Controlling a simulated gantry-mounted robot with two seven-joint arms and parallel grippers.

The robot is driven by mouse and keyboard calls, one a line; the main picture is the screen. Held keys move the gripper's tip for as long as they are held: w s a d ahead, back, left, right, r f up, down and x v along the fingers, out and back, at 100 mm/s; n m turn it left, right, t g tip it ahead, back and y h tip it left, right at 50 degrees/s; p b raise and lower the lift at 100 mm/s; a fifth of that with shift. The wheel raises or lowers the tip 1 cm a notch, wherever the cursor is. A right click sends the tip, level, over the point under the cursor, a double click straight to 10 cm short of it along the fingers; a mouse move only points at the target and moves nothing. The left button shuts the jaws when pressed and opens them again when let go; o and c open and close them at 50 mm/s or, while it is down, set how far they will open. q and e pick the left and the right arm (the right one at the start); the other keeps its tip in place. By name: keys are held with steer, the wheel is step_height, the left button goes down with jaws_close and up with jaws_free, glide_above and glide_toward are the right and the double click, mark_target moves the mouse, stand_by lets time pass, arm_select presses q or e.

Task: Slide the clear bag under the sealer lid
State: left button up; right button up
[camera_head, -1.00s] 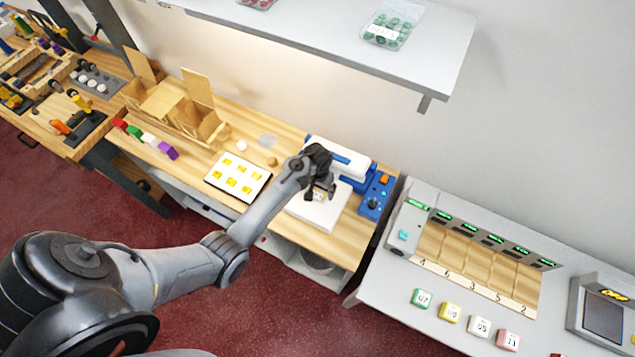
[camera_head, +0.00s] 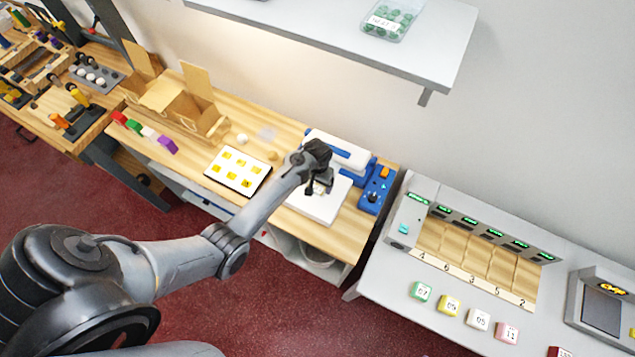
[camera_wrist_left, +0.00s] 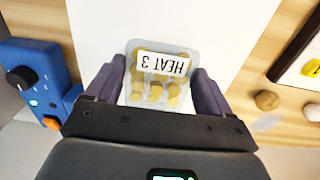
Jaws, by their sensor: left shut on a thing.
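The clear bag (camera_wrist_left: 155,92) holds several tan round pieces and has a white label reading "HEAT 3", upside down in the left wrist view. My left gripper (camera_head: 321,190) is shut on this bag; its dark fingers are on either side of it in the wrist view (camera_wrist_left: 155,88). The bag is over the white plate (camera_head: 318,208) of the sealer; I cannot tell whether it touches. The sealer has a blue body (camera_head: 374,192) with a knob and a white lid (camera_head: 345,153) behind my gripper. My arm hides part of the sealer. My right gripper is out of view.
A white tray (camera_head: 212,174) with yellow squares lies left of the sealer. A shelf (camera_head: 300,28) with a bag of green pieces (camera_head: 390,20) hangs above. A grey counter (camera_head: 390,270) stands at right.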

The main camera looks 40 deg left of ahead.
arm_select(q)
steer(key=shift+w, duration=0.1)
steer(key=shift+w+a, duration=0.15)
steer(key=shift+w, duration=0.4)
steer(key=shift+w+a, duration=0.15)
steer(key=shift+w, duration=0.35)
steer(key=o, duration=0.9)
steer(key=shift+s, duration=0.1)
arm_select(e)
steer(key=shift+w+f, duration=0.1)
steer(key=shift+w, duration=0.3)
arm_select(q)
steer(key=shift+r, duration=0.15)
step_height(320, 180, up, 11)
steer(key=shift+f, duration=0.2)
